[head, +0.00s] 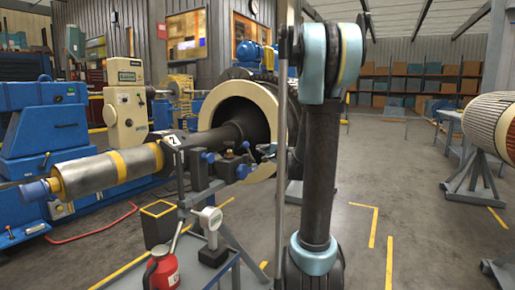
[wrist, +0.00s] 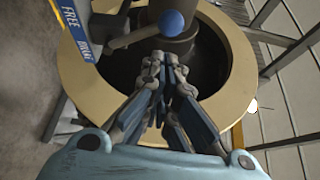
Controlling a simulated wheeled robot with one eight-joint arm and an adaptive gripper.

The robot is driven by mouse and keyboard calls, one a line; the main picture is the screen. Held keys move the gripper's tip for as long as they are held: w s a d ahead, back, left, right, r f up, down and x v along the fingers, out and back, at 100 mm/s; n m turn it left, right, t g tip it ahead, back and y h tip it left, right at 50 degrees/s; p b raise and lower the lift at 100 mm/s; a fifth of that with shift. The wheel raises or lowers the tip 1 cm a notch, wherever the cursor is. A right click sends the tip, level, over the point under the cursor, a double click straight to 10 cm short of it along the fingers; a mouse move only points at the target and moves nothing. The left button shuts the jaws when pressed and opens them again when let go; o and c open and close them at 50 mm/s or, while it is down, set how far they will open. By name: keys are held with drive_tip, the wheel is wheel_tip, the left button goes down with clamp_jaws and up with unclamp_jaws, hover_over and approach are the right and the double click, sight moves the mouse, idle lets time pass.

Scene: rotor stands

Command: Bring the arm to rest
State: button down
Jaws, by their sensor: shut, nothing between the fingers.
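My gripper (wrist: 165,68) is shut and empty in the wrist view. Its fingers point toward a cream ring (wrist: 80,85) with a dark hollow and a shaft (wrist: 172,20) inside it. A lever with a blue ball knob (wrist: 171,22) and a blue label reading FREE and BRAKE (wrist: 75,22) show beyond the fingertips. I cannot tell whether the fingers touch anything. In the head view, my arm (head: 318,150) stands upright right of centre, and its end is largely hidden near the cream ring (head: 213,98).
A long rotor shaft (head: 115,170) runs through the ring toward the left. Another rotor (head: 490,125) stands at right. Open floor (head: 415,210) lies right of my arm.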

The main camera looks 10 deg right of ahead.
drive_tip(key=s+a+f+n+g, duration=0.2)
drive_tip(key=s+f+n+g, duration=0.15)
drive_tip(key=s, duration=0.45)
drive_tip(key=s+a+f+n+g+h, duration=0.1)
drive_tip(key=s+a+f+n+g, duration=0.2)
drive_tip(key=s, duration=0.5)
drive_tip(key=s+a+f+n+g, duration=0.1)
drive_tip(key=s+f+n+g, duration=0.15)
drive_tip(key=s+f, duration=0.4)
drive_tip(key=s+d+f+n+g+h, duration=0.1)
drive_tip(key=s+d+f+h, duration=0.1)
drive_tip(key=s, duration=0.5)
drive_tip(key=s+d+f+n+g+h, duration=0.2)
drive_tip(key=s+d+f, duration=0.2)
drive_tip(key=s, duration=0.3)
drive_tip(key=s+d+f+n+g+h, duration=0.1)
drive_tip(key=s+d+f+h, duration=0.1)
drive_tip(key=s, duration=0.4)
drive_tip(key=d+f, duration=0.1)
drive_tip(key=d, duration=0.1)
drive_tip(key=shift+s+d+f+n+g+h, duration=0.3)
drive_tip(key=shift+s+f+h, duration=0.05)
drive_tip(key=shift+s+h, duration=0.05)
drive_tip(key=shift+w+f, duration=0.2)
drive_tip(key=shift+w, duration=0.25)
